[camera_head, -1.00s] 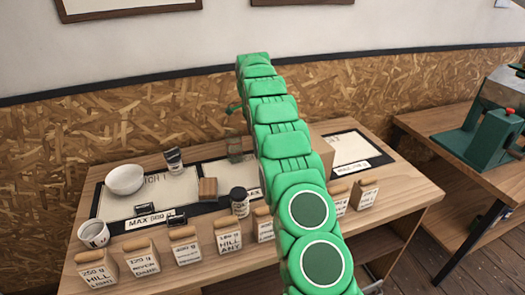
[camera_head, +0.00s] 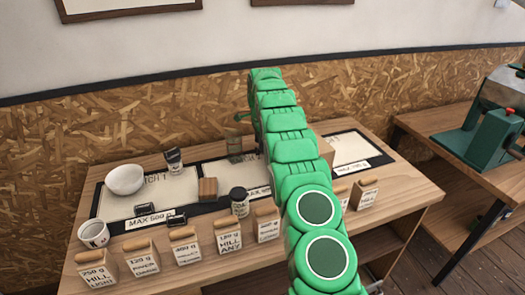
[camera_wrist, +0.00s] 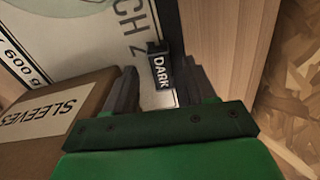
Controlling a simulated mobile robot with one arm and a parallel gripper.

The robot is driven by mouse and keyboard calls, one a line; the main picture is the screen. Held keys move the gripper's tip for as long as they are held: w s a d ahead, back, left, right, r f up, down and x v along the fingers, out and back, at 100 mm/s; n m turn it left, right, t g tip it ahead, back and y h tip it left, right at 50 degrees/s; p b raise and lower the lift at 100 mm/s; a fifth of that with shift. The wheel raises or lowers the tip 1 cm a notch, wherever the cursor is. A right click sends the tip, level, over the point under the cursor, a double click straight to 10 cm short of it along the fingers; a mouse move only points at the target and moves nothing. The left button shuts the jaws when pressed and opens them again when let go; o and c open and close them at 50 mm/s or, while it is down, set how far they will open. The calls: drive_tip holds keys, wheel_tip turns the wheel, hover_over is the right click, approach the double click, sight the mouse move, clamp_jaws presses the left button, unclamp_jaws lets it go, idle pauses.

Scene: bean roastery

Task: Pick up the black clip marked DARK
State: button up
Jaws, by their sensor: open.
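The black clip marked DARK (camera_wrist: 161,72) lies on the white-topped mat in the wrist view, its white lettering running lengthwise. My gripper (camera_wrist: 158,80) is open, with one dark finger to the left of the clip and the other close by on its right. The clip shows between the fingertips, nearer the right finger; I cannot tell whether that finger touches it. In the head view my green arm reaches over the table and hides this clip and most of the gripper.
The box marked SLEEVES (camera_wrist: 45,115) stands close to the left finger. In the head view, several labelled bags (camera_head: 228,236) line the table's front. A bowl (camera_head: 125,180), wooden block (camera_head: 207,189), dark jar (camera_head: 239,201) and glass (camera_head: 234,149) stand left of my arm.

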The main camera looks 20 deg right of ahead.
wheel_tip(320, 180, down, 3)
drive_tip(key=shift+f, duration=0.15)
drive_tip(key=shift+c, duration=0.3)
drive_tip(key=c, duration=1)
drive_tip(key=shift+o, duration=0.2)
